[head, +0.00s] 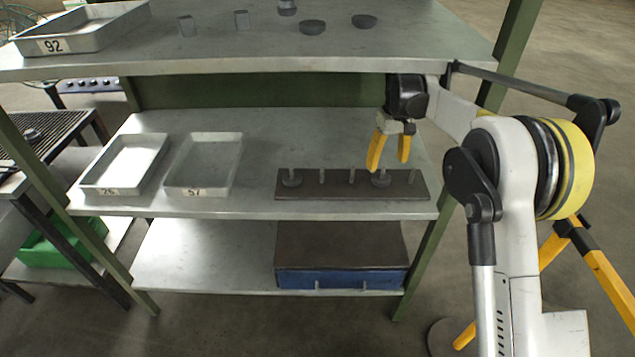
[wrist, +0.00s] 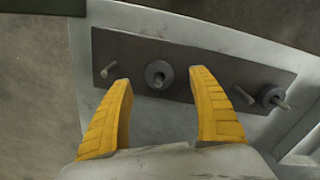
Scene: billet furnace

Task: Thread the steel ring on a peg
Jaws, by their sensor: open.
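A dark peg board (head: 336,191) lies on the middle shelf, with several upright pegs in a row. One grey steel ring (head: 381,181) sits low around the fourth peg from the left in the head view. Another ring (head: 291,181) sits around the leftmost peg. In the wrist view the board (wrist: 205,62) shows one ring (wrist: 152,68) around a peg between my fingertips and the other ring (wrist: 266,91) at the right. My gripper (head: 389,166) is open and empty, above the board near the fourth peg. My right finger hides part of the board in the wrist view.
Two grey trays, marked 25 (head: 97,190) and 57 (head: 210,192), stand left of the board. The top shelf (head: 240,63) overhangs behind and above. A blue box (head: 340,279) is on the lower shelf. A green post (head: 422,240) stands right of the shelves.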

